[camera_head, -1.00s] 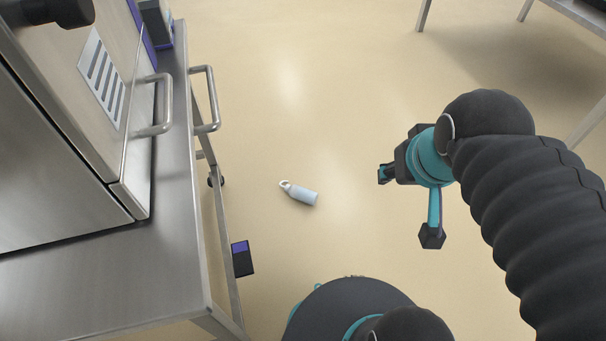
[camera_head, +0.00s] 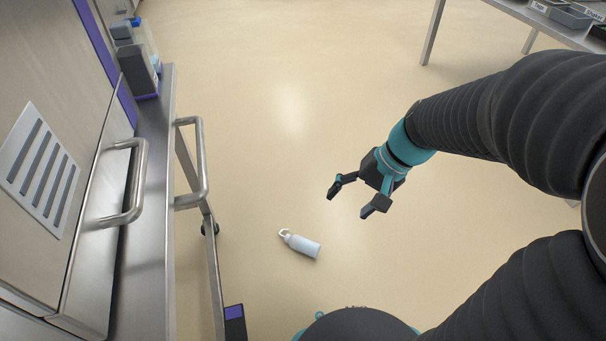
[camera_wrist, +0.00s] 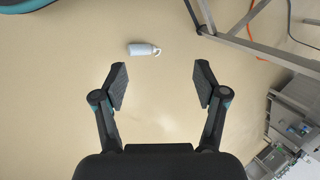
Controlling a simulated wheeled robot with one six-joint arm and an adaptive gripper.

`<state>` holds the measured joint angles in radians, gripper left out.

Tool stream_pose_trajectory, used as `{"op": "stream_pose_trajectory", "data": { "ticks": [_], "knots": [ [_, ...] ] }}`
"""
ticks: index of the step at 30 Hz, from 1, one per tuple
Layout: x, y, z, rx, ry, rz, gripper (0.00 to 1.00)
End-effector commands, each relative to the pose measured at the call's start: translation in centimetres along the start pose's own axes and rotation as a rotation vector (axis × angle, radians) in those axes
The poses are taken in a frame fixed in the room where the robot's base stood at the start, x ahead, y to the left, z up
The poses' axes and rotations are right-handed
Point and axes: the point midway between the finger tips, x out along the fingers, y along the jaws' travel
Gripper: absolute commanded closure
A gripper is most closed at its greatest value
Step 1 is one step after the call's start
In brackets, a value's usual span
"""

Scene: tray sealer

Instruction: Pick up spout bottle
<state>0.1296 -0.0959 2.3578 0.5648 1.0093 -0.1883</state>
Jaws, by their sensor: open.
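The spout bottle (camera_head: 301,244) is pale blue-white with a looped spout at its upper left end. It lies on its side on the beige floor. It also shows in the wrist view (camera_wrist: 141,49), ahead of the fingertips, with its spout to the right. My gripper (camera_head: 348,202) is open and empty, up and to the right of the bottle in the head view. In the wrist view my gripper (camera_wrist: 160,85) has its two fingers wide apart, with only floor between them. Nothing hides the bottle.
A steel machine table (camera_head: 153,190) with a bar handle (camera_head: 200,160) stands on the left. A dark pedal box (camera_head: 235,322) is by its leg. A table with trays (camera_head: 570,15) stands at the upper right. The floor around the bottle is clear.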

Motion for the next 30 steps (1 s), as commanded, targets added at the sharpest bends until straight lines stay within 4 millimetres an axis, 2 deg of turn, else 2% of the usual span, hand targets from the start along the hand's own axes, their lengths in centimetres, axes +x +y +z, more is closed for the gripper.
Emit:
{"op": "stream_pose_trajectory", "data": {
  "ticks": [1,8,17,23,30],
  "knots": [
    [1.5,0.3,-0.8,0.040,-0.039,-0.032,0.28],
    [6.8,0.6,-4.6,0.218,-0.164,-0.198,0.28],
    [14.4,2.7,-9.8,0.478,-0.269,-0.414,0.28],
    [20.1,5.5,-13.0,0.667,-0.300,-0.550,0.28],
    [27.7,10.1,-15.9,0.905,-0.294,-0.694,0.28]
  ]
}}
